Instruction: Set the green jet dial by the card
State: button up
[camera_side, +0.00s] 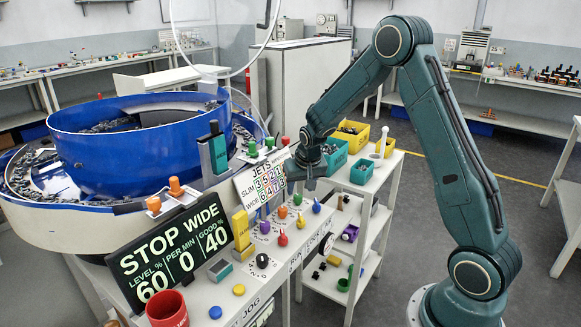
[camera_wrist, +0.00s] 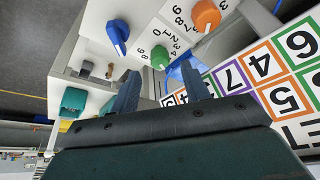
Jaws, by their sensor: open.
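The green dial (camera_wrist: 160,56) sits on a white panel with digits around it; its pointer direction is hard to read. It also shows in the side view (camera_side: 297,199). My gripper (camera_wrist: 160,68) is open, a finger on each side of the dial in the picture; I cannot tell whether they touch it. In the side view my gripper (camera_side: 308,168) is above the back of the panel, beside the card. The JETS card (camera_side: 262,181) has SLIM and WIDE rows of coloured digits; it is partly seen upside down in the wrist view (camera_wrist: 268,77).
An orange dial (camera_wrist: 206,14) and a blue dial (camera_wrist: 118,36) flank the green one. Red and purple knobs stand nearer the front. A black sign (camera_side: 175,250) reads STOP WIDE, 60, 0, 40. The blue bowl (camera_side: 140,150) stands left; bins (camera_side: 362,172) are behind right.

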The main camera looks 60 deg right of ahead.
jog(key=v, duration=0.9)
dwell(0.3)
jog(key=d+f+n+y, duration=0.1)
jog(key=n, duration=0.1)
jog(key=s+d+f+n+y, duration=0.1)
jog(key=n, duration=0.1)
jog(key=d+f+n+t+y, duration=0.1)
jog(key=f, duration=0.1)
jog(key=shift+s+d+n, duration=0.25)
jog(key=shift+n, duration=0.15)
jog(key=shift+s+d+f+n+t+y, duration=0.2)
jog(key=shift+d+n+t+y, duration=0.1)
jog(key=shift+n, duration=0.2)
jog(key=d+n+t, duration=0.1)
jog(key=s+d+n+t+y, duration=0.1)
jog(key=n, duration=0.1)
jog(key=s+d+n+t+y, duration=0.1)
jog(key=n, duration=0.1)
jog(key=shift+s+r, duration=0.2)
jog(key=shift+r, duration=0.2)
jog(key=shift+w+f+y, duration=0.1)
jog(key=shift+y, duration=0.2)
